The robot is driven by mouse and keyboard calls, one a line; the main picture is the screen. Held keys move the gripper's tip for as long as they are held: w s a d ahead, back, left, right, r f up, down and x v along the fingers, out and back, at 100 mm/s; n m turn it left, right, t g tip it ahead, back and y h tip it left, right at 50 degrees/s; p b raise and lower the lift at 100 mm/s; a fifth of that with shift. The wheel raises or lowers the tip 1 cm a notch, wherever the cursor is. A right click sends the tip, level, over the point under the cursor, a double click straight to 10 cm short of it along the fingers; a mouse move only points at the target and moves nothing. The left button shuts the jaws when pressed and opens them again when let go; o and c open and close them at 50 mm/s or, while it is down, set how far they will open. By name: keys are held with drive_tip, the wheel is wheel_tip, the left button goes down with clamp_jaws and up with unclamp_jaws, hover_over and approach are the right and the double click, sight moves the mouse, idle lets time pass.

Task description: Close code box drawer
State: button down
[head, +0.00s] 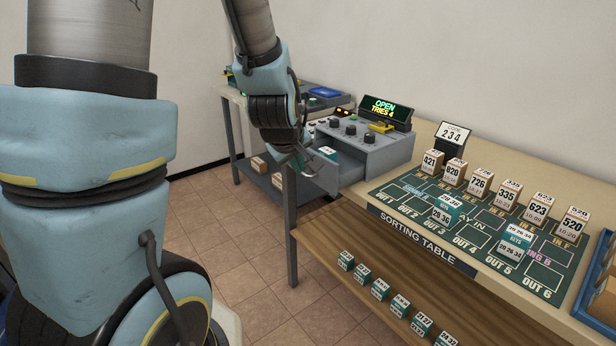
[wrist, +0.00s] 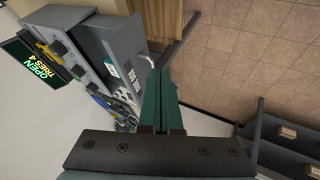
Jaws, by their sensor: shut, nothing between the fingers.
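The grey code box (head: 372,150) stands at the left end of the sorting table, with knobs on top and a lit display (head: 384,109) reading "OPEN TRIES 4". Its drawer (head: 322,172) is pulled out toward the left, and a teal and white block (head: 328,153) lies inside. In the wrist view the drawer (wrist: 122,42) shows beside the box, with a pale handle (wrist: 147,59) on its front. My gripper (wrist: 158,72) is shut and empty, its green fingertips close to the handle. I cannot tell whether they touch. In the head view my gripper (head: 304,163) is partly hidden at the drawer front.
The sorting table (head: 425,242) has several numbered blocks standing on its green mat (head: 480,232). A lower wooden shelf (head: 400,270) holds more small blocks. A second table (head: 310,102) stands behind my arm. Tiled floor (head: 250,265) is open left of the sorting table.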

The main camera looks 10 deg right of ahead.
drive_tip(key=p, duration=0.1)
approach(319, 182)
wheel_tip(319, 182, down, 3)
drive_tip(key=a, duration=0.3)
drive_tip(key=shift+w+d+f+p, duration=0.1)
drive_tip(key=shift+w+d+p, duration=0.3)
drive_tip(key=shift+d, duration=0.3)
drive_tip(key=shift+w+d+f+p, duration=0.1)
drive_tip(key=shift+w+d+p, duration=0.35)
drive_tip(key=shift+d, duration=0.2)
drive_tip(key=shift+w+d+f+p, duration=0.1)
drive_tip(key=shift+w+d+p, duration=0.3)
drive_tip(key=shift+d, duration=0.3)
drive_tip(key=w+d, duration=0.1)
drive_tip(key=d, duration=0.2)
drive_tip(key=w+d, duration=0.2)
drive_tip(key=d, duration=0.1)
drive_tip(key=w+d, duration=0.1)
drive_tip(key=d, duration=0.3)
drive_tip(key=shift+w+b, duration=0.35)
drive_tip(key=shift+w, duration=0.05)
drive_tip(key=shift+w+d+r, duration=0.1)
drive_tip(key=shift+d, duration=0.2)
drive_tip(key=shift+d, duration=0.1)
